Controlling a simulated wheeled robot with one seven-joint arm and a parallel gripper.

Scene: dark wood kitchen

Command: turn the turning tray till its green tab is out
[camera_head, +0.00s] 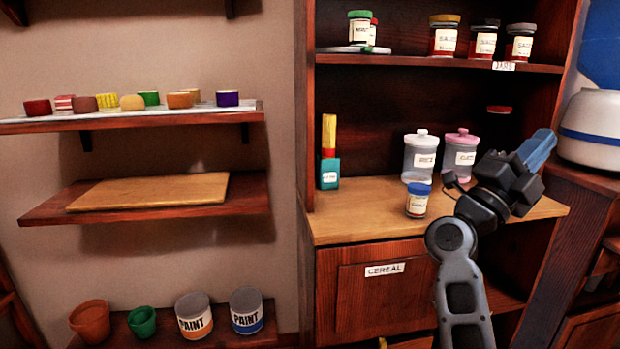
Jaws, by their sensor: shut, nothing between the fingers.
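A thin, pale round plate, which looks like the turning tray (333,49), lies at the left end of the upper cabinet shelf. A jar with a green lid (359,29) stands on it, with a red-lidded jar (373,32) partly behind. I cannot make out a green tab on the tray's edge; the tray shows only as a thin strip. My gripper (543,143) is at the right, in front of the cabinet, below and to the right of the tray and well apart from it. Its blue fingers are shut and empty.
Several sauce jars (443,37) stand to the right on the same shelf (420,61). Below, the counter (345,221) holds two canisters (420,156), a blue-lidded jar (417,202) and a teal box (330,173). A white-and-blue appliance (595,125) stands close right of my gripper.

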